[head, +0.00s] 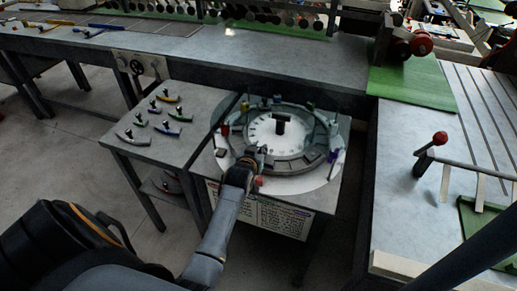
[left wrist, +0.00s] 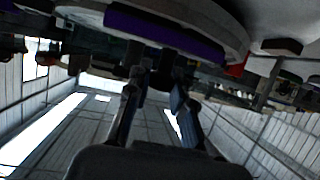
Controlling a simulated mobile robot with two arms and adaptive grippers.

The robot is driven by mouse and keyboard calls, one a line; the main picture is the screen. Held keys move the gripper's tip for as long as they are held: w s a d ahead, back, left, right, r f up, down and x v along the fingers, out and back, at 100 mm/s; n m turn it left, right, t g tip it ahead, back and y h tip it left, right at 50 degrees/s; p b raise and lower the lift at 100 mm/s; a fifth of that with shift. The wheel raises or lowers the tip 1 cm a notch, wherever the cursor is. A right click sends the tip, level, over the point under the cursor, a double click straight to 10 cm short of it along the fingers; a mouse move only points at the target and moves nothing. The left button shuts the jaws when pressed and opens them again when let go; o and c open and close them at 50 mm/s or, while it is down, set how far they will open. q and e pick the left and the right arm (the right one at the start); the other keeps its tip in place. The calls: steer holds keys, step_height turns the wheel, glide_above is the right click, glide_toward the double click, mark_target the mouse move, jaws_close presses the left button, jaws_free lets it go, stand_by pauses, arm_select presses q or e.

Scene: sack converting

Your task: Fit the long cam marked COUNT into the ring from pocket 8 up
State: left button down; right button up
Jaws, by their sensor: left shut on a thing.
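The ring (head: 232,150) lies on a round white plate on a small table, with grey segments and coloured knobs around it. My left gripper (head: 262,152) is at the ring's near side, its fingers low over the rim. In the left wrist view, its fingers (left wrist: 158,92) are closed around a dark grip below a purple-faced curved piece (left wrist: 165,34), which looks like a long cam. The grip's join to that piece is unclear. No COUNT marking or pocket number is readable, and whether the piece is seated is hidden. My right gripper is not in view.
A dark post (head: 281,123) stands in the ring's middle. A long bench (head: 180,42) runs behind. A grooved table with a red-knobbed lever (head: 439,138) stands at right.

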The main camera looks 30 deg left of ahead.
arm_select(q)
steer(key=shift+f, duration=0.2)
steer(key=c, duration=1.1)
jaws_free()
steer(key=v, duration=1.2)
step_height(320, 180, up, 7)
steer(key=p, duration=0.7)
steer(key=shift+p, duration=0.35)
steer(key=shift+f, duration=0.1)
